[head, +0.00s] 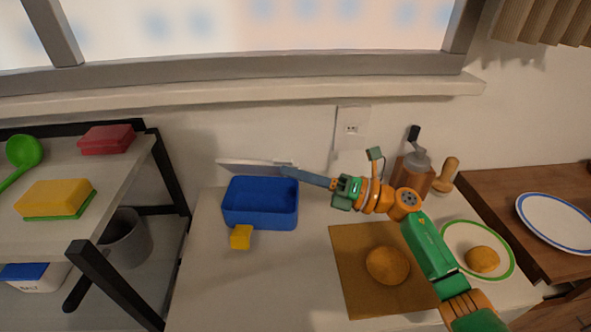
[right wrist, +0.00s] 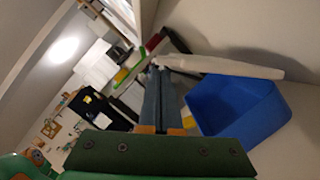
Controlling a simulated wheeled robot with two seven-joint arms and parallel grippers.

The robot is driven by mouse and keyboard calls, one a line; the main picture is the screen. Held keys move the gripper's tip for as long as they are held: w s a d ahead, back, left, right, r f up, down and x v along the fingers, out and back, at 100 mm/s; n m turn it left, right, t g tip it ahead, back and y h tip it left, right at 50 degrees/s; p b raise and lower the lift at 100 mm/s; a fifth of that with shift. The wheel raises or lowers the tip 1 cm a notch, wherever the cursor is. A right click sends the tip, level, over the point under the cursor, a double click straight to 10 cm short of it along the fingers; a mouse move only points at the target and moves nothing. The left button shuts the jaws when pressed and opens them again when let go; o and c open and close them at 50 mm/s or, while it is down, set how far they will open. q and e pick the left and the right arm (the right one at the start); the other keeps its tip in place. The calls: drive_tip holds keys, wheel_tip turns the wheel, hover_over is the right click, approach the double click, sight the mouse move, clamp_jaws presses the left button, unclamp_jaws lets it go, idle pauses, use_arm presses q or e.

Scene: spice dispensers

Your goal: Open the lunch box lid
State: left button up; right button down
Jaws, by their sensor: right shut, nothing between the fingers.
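The blue lunch box (head: 260,215) stands on the white counter below the window and looks empty. Its pale lid (head: 240,164) is raised along the back edge, so the inside of the box shows. My right gripper (head: 284,171) is shut and empty, with its blue-grey fingertips at the lid's right end. In the right wrist view the shut fingers (right wrist: 163,85) reach beside the near end of the lid (right wrist: 225,66), with the blue box (right wrist: 240,108) to their right. I cannot tell whether they touch the lid. My left gripper is not in view.
A small yellow block (head: 241,237) sits at the box's front. A brown board (head: 350,280) with a round bun (head: 388,265) lies to the right. A grinder (head: 415,165) stands behind my right arm. A shelf (head: 90,170) stands at left. The counter's front left is clear.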

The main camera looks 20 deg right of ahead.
drive_tip(key=w+r+m+p, duration=0.1)
drive_tip(key=w+d+r+m+h+p, duration=0.1)
drive_tip(key=w+m+p, duration=0.1)
drive_tip(key=w+d+r+m+p, duration=0.1)
drive_tip(key=r+m, duration=0.1)
drive_tip(key=shift+w+d, duration=0.1)
drive_tip(key=shift+w, duration=0.15)
drive_tip(key=shift+w+d+r+m+h+p, duration=0.1)
drive_tip(key=shift+w+d+m+h+p, duration=0.1)
drive_tip(key=shift+w+m+p, duration=0.15)
drive_tip(key=shift+w+d+r+m+h+p, duration=0.1)
drive_tip(key=shift+w+m+h+p, duration=0.15)
drive_tip(key=shift+m, duration=0.2)
drive_tip(key=shift+w+d+m+p, duration=0.35)
drive_tip(key=shift+w+m, duration=0.25)
drive_tip(key=shift+w, duration=0.25)
drive_tip(key=shift+s, duration=0.1)
